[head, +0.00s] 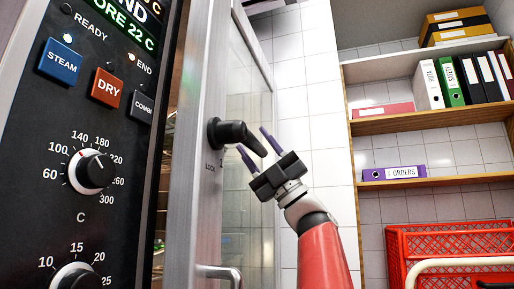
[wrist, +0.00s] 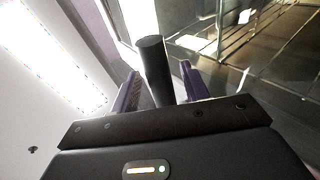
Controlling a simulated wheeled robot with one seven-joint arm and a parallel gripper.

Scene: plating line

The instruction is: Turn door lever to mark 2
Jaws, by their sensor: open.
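The black door lever (head: 237,135) sits on the metal frame of the oven door (head: 205,180), with the word LOCK printed below its hub. It points right and slightly down. My gripper (head: 256,146) is open at the lever's free end, with its purple fingers apart. In the wrist view the lever (wrist: 153,70) stands between the two fingers of my gripper (wrist: 157,85), with a gap showing at the right finger. I cannot tell whether the left finger touches it. No mark 2 can be read in either view.
The control panel (head: 100,115) with knobs and buttons is at the left. A metal handle (head: 220,272) is low on the door. Wall shelves (head: 430,120) with binders and a red crate (head: 440,240) stand at the right. Tiled wall lies behind my arm.

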